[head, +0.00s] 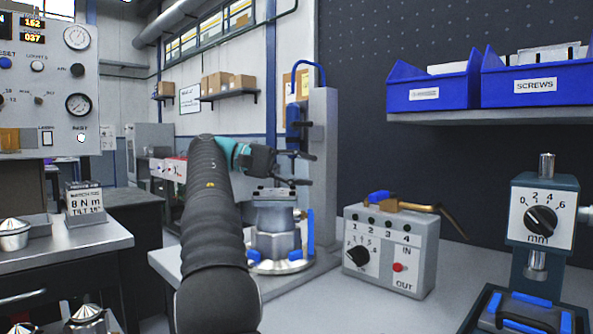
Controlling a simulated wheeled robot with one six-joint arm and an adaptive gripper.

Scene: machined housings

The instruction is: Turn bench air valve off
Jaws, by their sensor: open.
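A brass valve with a blue lever (378,197) lies on top of a grey control box (390,250) at right of centre, with a bent brass pipe running off to the right. It looks like the bench air valve; the lever's exact setting is hard to tell. My gripper (309,168) is open and empty, pointing right, to the left of the valve and higher in the picture. It is above a machined housing (275,220) on a round base, apart from the valve. My arm hides part of the bench on the left.
A grey column (322,150) with a blue unit (296,125) stands behind my gripper. Blue bins (430,95) sit on a shelf at upper right. A dial-gauge stand (541,220) stands on the right. Bare bench (465,270) lies between control box and stand.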

